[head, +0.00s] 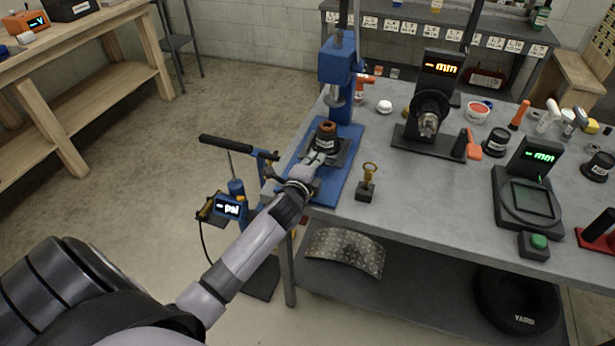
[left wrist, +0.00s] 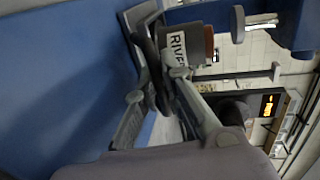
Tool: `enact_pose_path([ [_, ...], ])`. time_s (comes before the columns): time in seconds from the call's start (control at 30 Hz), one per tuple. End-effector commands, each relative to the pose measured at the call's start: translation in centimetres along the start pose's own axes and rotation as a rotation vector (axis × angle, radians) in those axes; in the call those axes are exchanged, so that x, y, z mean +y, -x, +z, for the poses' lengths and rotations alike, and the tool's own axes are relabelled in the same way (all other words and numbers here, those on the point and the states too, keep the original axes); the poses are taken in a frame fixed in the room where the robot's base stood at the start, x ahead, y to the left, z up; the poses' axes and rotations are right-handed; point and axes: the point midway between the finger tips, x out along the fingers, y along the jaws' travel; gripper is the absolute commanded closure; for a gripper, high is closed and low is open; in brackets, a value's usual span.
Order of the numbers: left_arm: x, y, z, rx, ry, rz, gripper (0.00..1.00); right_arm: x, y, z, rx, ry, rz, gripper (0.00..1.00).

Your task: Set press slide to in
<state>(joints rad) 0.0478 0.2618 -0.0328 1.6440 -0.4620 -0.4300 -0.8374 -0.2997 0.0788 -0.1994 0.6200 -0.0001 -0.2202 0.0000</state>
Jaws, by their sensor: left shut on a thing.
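The blue press (head: 340,62) stands at the left end of the grey workbench, its ram above its blue base. A dark slide (head: 346,152) lies on the base and carries a dark cup (head: 326,138) with a brown top. In the left wrist view the cup (left wrist: 177,45) shows a white label starting "RIVE". My left gripper (head: 314,162) is at the front edge of the slide, shut on a dark part of it. The left wrist view shows the fingers (left wrist: 160,105) on both sides of this part. My right gripper is not in view.
A brass-topped piece on a dark block (head: 366,185) stands close to the right of my left gripper. A gauge with an orange display (head: 438,72) and one with a green display (head: 530,185) stand further right. A psi pump (head: 232,205) stands left of the bench.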

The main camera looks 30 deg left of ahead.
Motion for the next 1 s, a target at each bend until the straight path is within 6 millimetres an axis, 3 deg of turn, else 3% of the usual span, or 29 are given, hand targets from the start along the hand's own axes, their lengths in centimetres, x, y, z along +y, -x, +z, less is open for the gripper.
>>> enact_pose_path([
  [0.2,-0.9,-4.0,0.1,-0.001,-0.001,-0.004,1.00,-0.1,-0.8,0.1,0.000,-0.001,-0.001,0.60],
  [0.4,-1.2,-5.8,0.0,-0.001,0.000,-0.002,1.00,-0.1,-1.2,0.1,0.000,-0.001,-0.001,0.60],
  [0.87,-1.6,-6.4,0.1,0.000,0.001,-0.004,1.00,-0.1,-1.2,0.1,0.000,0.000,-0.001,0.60],
  [0.9,-1.6,-6.4,0.1,0.000,0.001,-0.005,0.90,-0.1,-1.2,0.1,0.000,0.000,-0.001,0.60],
  [1.0,-1.6,-6.4,0.1,0.000,0.001,-0.005,0.83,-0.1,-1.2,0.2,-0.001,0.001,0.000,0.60],
])
